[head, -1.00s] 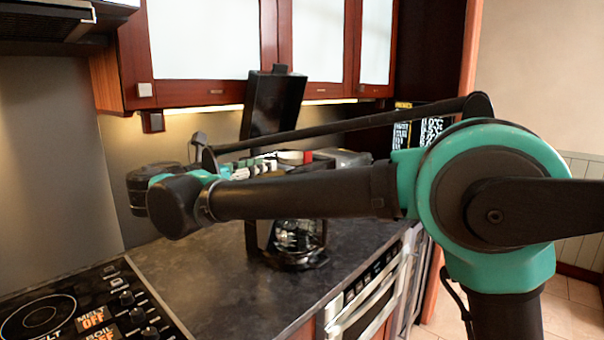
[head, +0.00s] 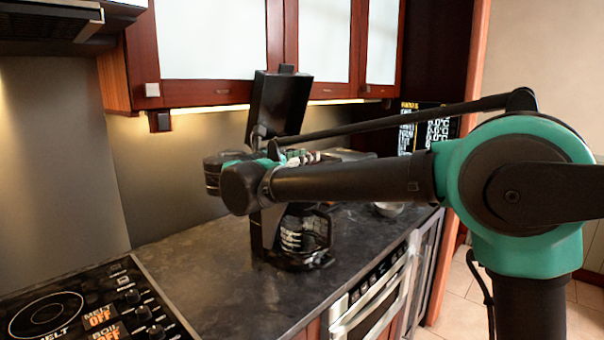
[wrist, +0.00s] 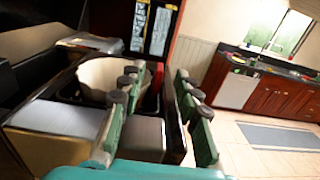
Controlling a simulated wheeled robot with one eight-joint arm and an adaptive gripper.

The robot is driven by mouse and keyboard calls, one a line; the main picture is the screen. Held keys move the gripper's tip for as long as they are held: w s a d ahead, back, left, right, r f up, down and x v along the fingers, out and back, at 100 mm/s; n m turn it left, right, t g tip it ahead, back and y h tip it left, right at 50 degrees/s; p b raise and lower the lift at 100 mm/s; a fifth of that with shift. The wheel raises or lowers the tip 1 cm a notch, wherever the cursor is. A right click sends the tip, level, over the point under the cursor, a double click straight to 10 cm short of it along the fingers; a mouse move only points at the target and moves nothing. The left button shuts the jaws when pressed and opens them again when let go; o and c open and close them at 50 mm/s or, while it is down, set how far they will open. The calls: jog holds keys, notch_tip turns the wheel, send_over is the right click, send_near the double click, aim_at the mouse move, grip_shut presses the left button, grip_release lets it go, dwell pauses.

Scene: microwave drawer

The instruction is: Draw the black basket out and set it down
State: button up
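In the wrist view my gripper (wrist: 160,112) has its two green fingers with dark pads clearly apart. They reach over the top of the open coffee maker, with a dark wall and a small red part between them. A black basket (wrist: 150,101) with a pale filter-like liner (wrist: 98,76) sits in the opening, partly hidden by the left finger. I cannot tell whether the fingers touch it. In the head view the black coffee maker (head: 262,232) stands on the counter with its lid (head: 280,104) raised. My gripper (head: 304,157) is mostly hidden by my arm above it.
A dark carafe (head: 298,232) stands in the coffee maker's lower part. The dark counter (head: 205,268) is free to the left, up to the stove (head: 85,305). A small pale bowl (head: 388,209) is behind at right. Cabinets (head: 212,92) hang above.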

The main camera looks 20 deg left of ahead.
jog(key=x, duration=0.3)
jog(key=shift+w+d, duration=0.1)
jog(key=shift+w, duration=0.25)
jog(key=shift+c, duration=0.3)
grip_shut()
